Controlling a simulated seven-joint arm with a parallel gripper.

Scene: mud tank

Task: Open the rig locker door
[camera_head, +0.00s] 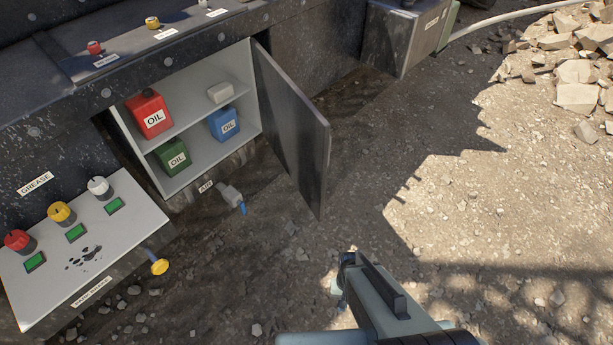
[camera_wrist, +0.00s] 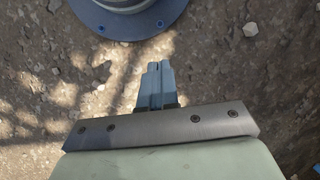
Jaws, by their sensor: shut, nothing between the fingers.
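The rig locker (camera_head: 204,133) stands at the upper left with its inside in plain view. Its grey door (camera_head: 296,125) is swung wide out to the right, hinged at the locker's right side. Inside are a red oil can (camera_head: 148,112), a green oil can (camera_head: 172,157), a blue oil can (camera_head: 224,124) and a small white item (camera_head: 220,92). My arm shows at the lower right of the head view, well apart from the door. My gripper (camera_wrist: 153,70) is shut and empty in the wrist view, over bare ground. The door is not in the wrist view.
A sloped grease panel (camera_head: 85,250) with knobs and green buttons stands at lower left. An air valve (camera_head: 230,196) sticks out below the locker. A grey box (camera_head: 405,35) stands at the top. Rubble (camera_head: 575,75) lies upper right. Open gravel lies right of the door.

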